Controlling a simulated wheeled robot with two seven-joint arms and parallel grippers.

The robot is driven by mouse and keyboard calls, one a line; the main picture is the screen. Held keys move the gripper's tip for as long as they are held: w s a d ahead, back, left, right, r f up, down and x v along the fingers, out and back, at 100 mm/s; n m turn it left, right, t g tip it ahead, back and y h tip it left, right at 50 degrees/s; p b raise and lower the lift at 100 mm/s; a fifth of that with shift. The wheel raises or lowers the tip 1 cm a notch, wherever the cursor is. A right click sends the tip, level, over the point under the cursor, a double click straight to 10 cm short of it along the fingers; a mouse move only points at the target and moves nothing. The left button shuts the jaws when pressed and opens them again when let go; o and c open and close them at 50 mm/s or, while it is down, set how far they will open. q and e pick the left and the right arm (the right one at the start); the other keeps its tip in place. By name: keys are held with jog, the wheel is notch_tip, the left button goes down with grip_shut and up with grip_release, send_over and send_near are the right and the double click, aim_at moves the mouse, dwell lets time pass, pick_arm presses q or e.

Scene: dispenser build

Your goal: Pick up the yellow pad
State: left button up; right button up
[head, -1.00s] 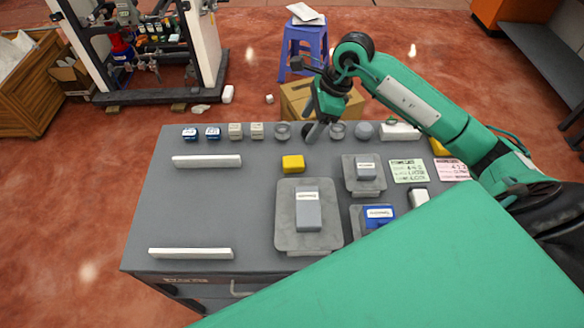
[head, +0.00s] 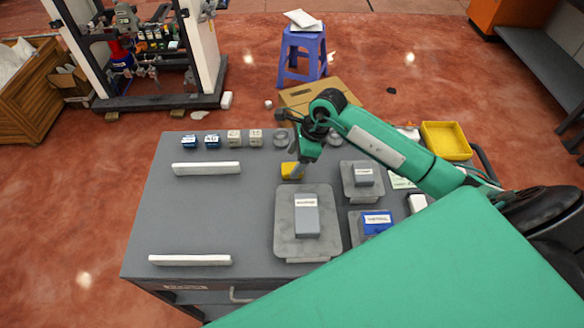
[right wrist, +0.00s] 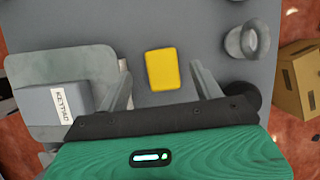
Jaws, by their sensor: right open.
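The yellow pad (head: 289,170) lies on the grey table top (head: 225,225), behind the large grey tray. In the right wrist view the yellow pad (right wrist: 162,69) lies flat, just ahead of and between the two fingers. My right gripper (head: 297,172) is close over the pad, which it partly covers in the head view. The right wrist view shows my right gripper (right wrist: 162,85) open and empty, its fingers apart on both sides of the pad. I cannot tell its exact height above the pad. My left gripper is not in view.
A grey tray (head: 284,240) holding a grey labelled box (head: 307,222) stands near the pad. A grey ring (right wrist: 258,40) is on the pad's other side. Several small blocks line the back edge. White bars (head: 206,169) lie at left. The table's left middle is clear.

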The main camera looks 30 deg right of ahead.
aim_at(290, 168)
jog(key=p+x, duration=0.1)
jog(key=x, duration=0.2)
jog(key=shift+d+f, duration=0.15)
jog(key=shift+f, duration=0.05)
jog(key=shift+w+f, duration=0.1)
jog(key=shift+f, duration=0.15)
jog(key=c, duration=1.1)
jog(key=shift+o, duration=0.2)
jog(key=shift+r, duration=0.2)
notch_tip(290, 168, up, 20)
jog(key=b, duration=0.4)
jog(key=shift+f+b, duration=0.15)
jog(key=shift+b, duration=0.2)
